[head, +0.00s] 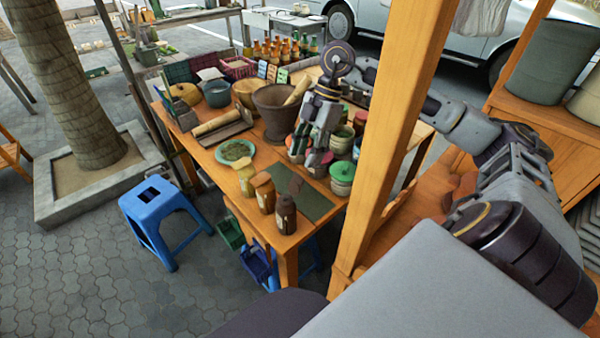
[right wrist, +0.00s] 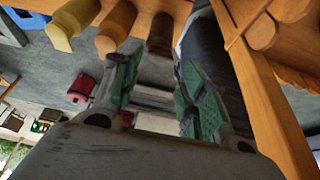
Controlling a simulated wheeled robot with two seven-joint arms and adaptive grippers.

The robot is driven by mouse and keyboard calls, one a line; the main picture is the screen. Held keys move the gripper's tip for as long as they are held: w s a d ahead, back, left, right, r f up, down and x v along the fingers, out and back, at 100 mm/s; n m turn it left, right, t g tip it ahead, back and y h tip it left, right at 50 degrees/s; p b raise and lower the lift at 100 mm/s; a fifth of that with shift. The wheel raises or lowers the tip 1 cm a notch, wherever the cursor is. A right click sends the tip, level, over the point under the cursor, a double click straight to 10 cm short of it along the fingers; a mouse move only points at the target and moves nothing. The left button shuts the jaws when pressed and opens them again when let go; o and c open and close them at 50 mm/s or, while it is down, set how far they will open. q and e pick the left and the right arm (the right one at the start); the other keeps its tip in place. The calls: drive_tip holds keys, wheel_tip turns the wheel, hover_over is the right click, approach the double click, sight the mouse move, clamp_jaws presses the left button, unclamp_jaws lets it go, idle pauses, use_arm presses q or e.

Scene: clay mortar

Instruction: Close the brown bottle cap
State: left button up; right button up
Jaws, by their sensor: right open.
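The dark brown bottle (head: 286,217) stands upright at the table's near edge. A brown piece (head: 295,186) shows just above and behind its top; I cannot tell whether it is the bottle's raised cap. An orange-brown bottle (head: 264,194) and a yellow bottle (head: 244,179) stand to its left. My right gripper (head: 309,162) is open and empty, above the table behind the dark brown bottle, apart from it. In the right wrist view the open fingers (right wrist: 156,72) have a dark brown bottle (right wrist: 160,34) beyond them, near the top edge. My left gripper is not in view.
A dark green mat (head: 312,203) lies right of the bottles. A green-lidded jar (head: 342,178) and other jars stand beside my right gripper. A mortar (head: 277,108) and a green plate (head: 235,151) are farther back. A wooden post (head: 396,120) rises on the right.

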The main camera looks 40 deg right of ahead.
sight(299, 175)
drive_tip(key=shift+x, duration=3.1)
clamp_jaws()
